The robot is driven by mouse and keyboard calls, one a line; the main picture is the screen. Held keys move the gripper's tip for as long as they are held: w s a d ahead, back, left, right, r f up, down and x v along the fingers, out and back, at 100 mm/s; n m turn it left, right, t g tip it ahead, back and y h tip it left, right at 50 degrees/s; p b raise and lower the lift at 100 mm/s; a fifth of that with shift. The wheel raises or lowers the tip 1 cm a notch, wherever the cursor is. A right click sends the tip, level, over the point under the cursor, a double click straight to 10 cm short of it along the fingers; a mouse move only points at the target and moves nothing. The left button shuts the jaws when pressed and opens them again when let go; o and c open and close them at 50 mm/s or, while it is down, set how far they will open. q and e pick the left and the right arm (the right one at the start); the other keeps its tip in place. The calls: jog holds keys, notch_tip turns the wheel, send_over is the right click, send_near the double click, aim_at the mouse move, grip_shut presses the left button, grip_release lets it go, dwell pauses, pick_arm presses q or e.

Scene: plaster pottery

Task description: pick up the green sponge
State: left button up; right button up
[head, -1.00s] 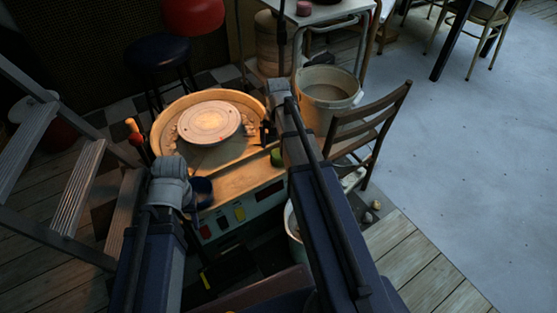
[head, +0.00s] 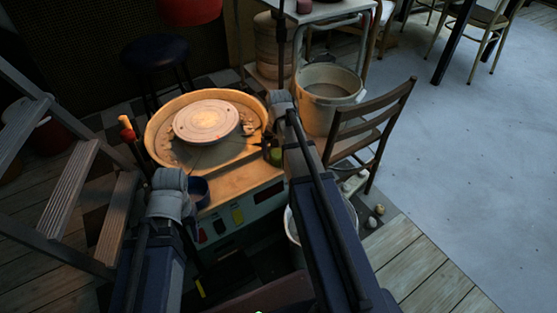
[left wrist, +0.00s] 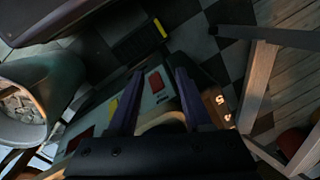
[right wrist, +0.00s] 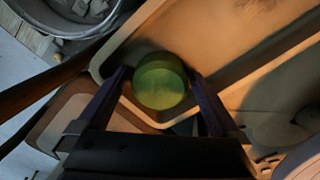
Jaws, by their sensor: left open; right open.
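The green sponge (head: 276,157) is a small round block on the front right corner of the pottery wheel's deck (head: 240,180). In the right wrist view the sponge (right wrist: 160,82) lies between the two dark fingers of my right gripper (right wrist: 158,76), which is open with a gap showing on the left side. Whether a finger touches it I cannot tell. In the head view the right gripper (head: 268,142) is partly hidden by its own arm, just at the sponge. My left gripper (left wrist: 160,75) is open and empty above the wheel's front panel (left wrist: 155,98).
The round wheel head (head: 206,121) is empty. A pale bucket (head: 328,98) and a wooden chair (head: 365,130) stand to the right, a ladder (head: 70,190) to the left. Another bucket (left wrist: 35,105) sits low beside the wheel.

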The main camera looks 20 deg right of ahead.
aim_at(279, 153)
jog(key=shift+c, duration=0.4)
jog(key=c, duration=1.2)
jog(key=shift+o, duration=0.2)
jog(key=shift+r, duration=0.1)
notch_tip(279, 153, up, 10)
jog(key=p, duration=1)
jog(key=o, duration=0.8)
jog(key=shift+c, duration=0.2)
jog(key=c, duration=0.6)
